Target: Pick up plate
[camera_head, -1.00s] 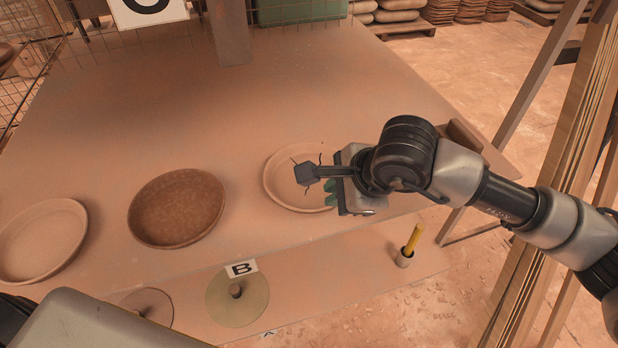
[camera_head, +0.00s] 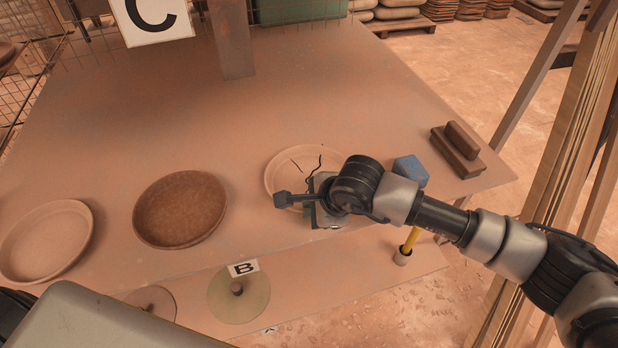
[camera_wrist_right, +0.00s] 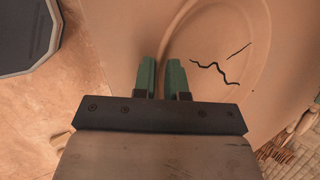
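A pale round plate (camera_head: 283,164) with dark crack-like lines lies on the dusty table, partly hidden under my right gripper (camera_head: 312,205). The plate also shows in the right wrist view (camera_wrist_right: 225,40), its rim running up beside and between the green fingers. My right gripper (camera_wrist_right: 162,75) has its fingers pointing down at the rim with a narrow gap between them; whether they press on it cannot be told. A brown plate (camera_head: 180,210) lies in the middle and another pale plate (camera_head: 45,242) at the left. My left gripper is not in view.
A blue block (camera_head: 411,170) and a brown handled block (camera_head: 457,150) are on the table's right side. A lower front ledge carries a "B" label (camera_head: 243,268), discs (camera_head: 238,300) and a yellow stick in a holder (camera_head: 408,243). The table's back is clear up to a post (camera_head: 231,40).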

